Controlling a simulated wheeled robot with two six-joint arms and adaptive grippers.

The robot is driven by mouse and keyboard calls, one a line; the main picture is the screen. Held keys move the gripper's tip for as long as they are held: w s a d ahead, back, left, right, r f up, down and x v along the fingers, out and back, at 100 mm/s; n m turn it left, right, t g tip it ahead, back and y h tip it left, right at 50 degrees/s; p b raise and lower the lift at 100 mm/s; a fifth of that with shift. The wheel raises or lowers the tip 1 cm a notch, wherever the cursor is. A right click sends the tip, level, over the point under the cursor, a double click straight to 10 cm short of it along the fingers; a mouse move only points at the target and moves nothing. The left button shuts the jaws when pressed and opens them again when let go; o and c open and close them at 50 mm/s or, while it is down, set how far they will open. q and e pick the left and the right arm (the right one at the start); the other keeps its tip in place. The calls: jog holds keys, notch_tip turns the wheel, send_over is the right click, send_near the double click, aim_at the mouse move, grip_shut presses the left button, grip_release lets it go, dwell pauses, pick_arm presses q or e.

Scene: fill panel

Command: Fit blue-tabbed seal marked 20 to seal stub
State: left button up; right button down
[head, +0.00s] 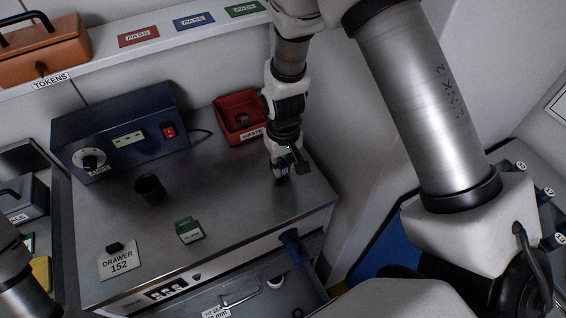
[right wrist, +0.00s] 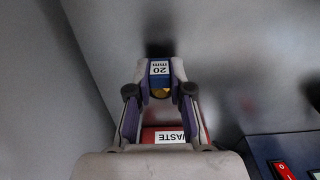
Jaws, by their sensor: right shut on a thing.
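My right gripper (head: 284,168) is shut on the blue-tabbed seal (head: 281,177) above the back right part of the grey bench top. In the right wrist view the seal (right wrist: 159,70) sits between the two fingertips (right wrist: 158,93), with a white label reading 20 mm and a bit of yellow below it. I cannot tell the seal stub for sure; a small pale round part (head: 275,283) shows in the recess below the bench front, beside a partly cut-off label (head: 215,312) reading 20 mm. My left gripper is out of view.
A red waste bin (head: 232,107) stands close behind my right gripper. On the bench are a blue powered box (head: 125,140), a black cup (head: 150,190), a green-tabbed piece (head: 189,231) and a DRAWER 152 card (head: 119,262). A blue part (head: 292,243) juts from the bench front.

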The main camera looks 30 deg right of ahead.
aim_at(283, 164)
jog(key=shift+f, duration=0.3)
jog(key=c, duration=1)
grip_release()
notch_tip(283, 164, up, 12)
jog(key=shift+f, duration=0.1)
